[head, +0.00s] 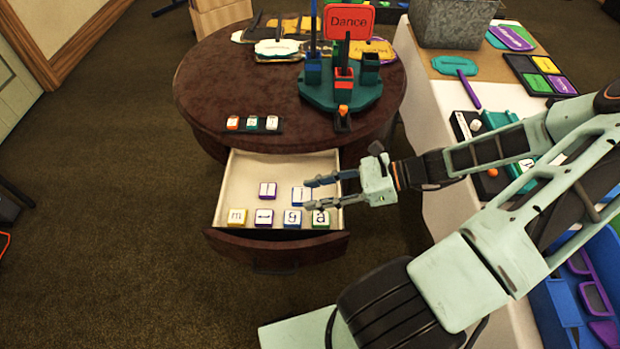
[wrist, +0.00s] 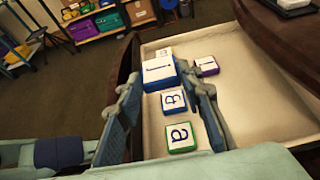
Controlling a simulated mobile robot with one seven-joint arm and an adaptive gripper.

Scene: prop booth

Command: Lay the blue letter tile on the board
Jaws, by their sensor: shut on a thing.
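My gripper (head: 308,193) is over the open drawer, its fingertips closed on a blue-edged letter tile (head: 299,194) with a white face. In the wrist view this blue tile (wrist: 158,70) sits between the fingertips, face visible, and appears nearer the camera than the tiles in the drawer. Its letter looks like a single stroke. A small dark board (head: 280,130) lies on the round table behind the drawer. It carries an orange-red tile (head: 233,123), a green tile (head: 252,123) and a blue-grey tile (head: 272,123) in a row.
The drawer (head: 226,182) also holds purple tiles (head: 267,190), a yellow tile (head: 237,217), another blue tile (head: 292,219) and a green tile (head: 320,219). A green stand (head: 318,97) with blocks and a red "Dance" sign (head: 348,20) stands right of the board.

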